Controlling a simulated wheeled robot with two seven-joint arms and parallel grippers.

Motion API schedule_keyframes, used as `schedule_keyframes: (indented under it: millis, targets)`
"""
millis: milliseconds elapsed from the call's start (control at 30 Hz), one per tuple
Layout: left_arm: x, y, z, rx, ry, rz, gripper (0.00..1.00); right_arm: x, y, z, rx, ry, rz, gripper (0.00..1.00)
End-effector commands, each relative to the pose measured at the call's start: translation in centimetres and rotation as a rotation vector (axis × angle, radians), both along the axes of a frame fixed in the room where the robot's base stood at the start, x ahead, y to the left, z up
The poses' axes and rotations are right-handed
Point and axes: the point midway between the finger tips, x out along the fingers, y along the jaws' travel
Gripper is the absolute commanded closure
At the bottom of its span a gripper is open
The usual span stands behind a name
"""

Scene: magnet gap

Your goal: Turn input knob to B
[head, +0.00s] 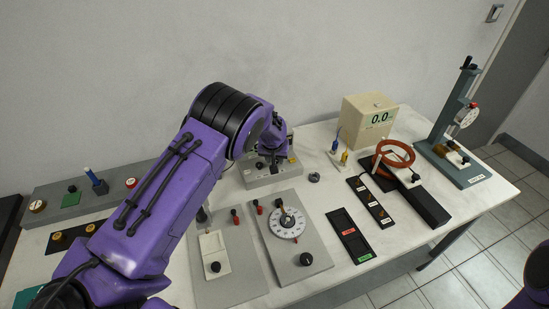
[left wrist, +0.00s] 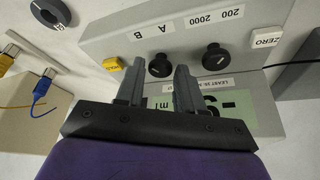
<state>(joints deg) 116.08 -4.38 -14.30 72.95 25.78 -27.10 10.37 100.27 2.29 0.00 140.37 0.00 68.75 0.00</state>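The grey meter box (head: 272,178) stands at the back middle of the table in the head view, partly hidden by my left arm. In the left wrist view the black input knob (left wrist: 160,66) sits on the box below the letters A and B, B at left and A at right. Its pointer direction is hard to read. My left gripper (left wrist: 160,73) is open, one finger on each side of the knob in the picture; I cannot tell whether they touch it. My right gripper is out of view.
A second black knob (left wrist: 215,57), by 200 and 2000, sits close beside the right finger. A yellow button (left wrist: 113,64) and a white ZERO button (left wrist: 266,37) flank the knobs. A dark ring (head: 314,177) and yellow and blue plugs (head: 342,148) lie to the box's right.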

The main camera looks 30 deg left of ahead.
Motion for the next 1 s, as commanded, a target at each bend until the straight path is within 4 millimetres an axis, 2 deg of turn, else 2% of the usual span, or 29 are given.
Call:
schedule_keyframes:
  millis: [367, 467, 700, 800, 1000]
  targets:
    - [-0.1, 0.0, 0.3, 0.000, 0.000, -0.001, 0.45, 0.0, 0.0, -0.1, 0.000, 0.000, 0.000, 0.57]
    - [-0.5, -0.2, 1.6, 0.000, -0.004, 0.000, 0.45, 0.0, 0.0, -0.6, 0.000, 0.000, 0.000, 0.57]
    - [-2.6, -1.0, 6.8, 0.001, -0.004, -0.001, 0.45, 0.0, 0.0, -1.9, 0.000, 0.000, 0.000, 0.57]
    - [-3.3, -1.2, 8.5, 0.000, -0.003, 0.000, 0.45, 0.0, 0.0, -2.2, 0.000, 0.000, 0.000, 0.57]
    - [-3.9, -1.3, 9.7, 0.000, 0.000, -0.001, 0.45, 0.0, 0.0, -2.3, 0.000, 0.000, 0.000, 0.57]
